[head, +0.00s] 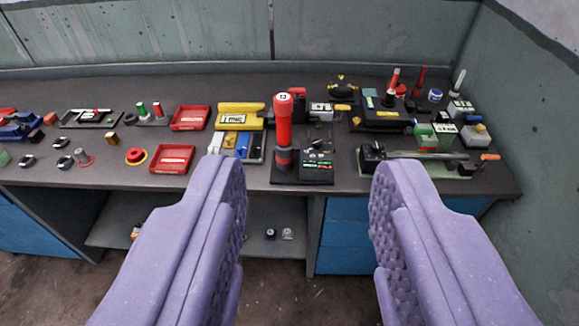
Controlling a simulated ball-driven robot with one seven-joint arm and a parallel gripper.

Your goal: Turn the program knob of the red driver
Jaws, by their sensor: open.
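The red driver (284,120) stands upright on the bench, left of the middle of the picture, with a dark lower part. A small light cap with a mark (283,97) shows at its top; I cannot tell for sure whether this is the program knob. A black unit with small coloured markings (319,160) stands right beside the driver. My gripper (304,172) is open and empty, its two purple fingers wide apart in the foreground. The driver shows between the fingers, farther off at the bench; neither finger touches it.
The grey bench (335,190) runs along a panelled wall. Red trays (172,159) and a yellow case (240,115) lie left of the driver. A long bar device (425,157) and several small boxes crowd the right. A side wall (530,150) closes the right.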

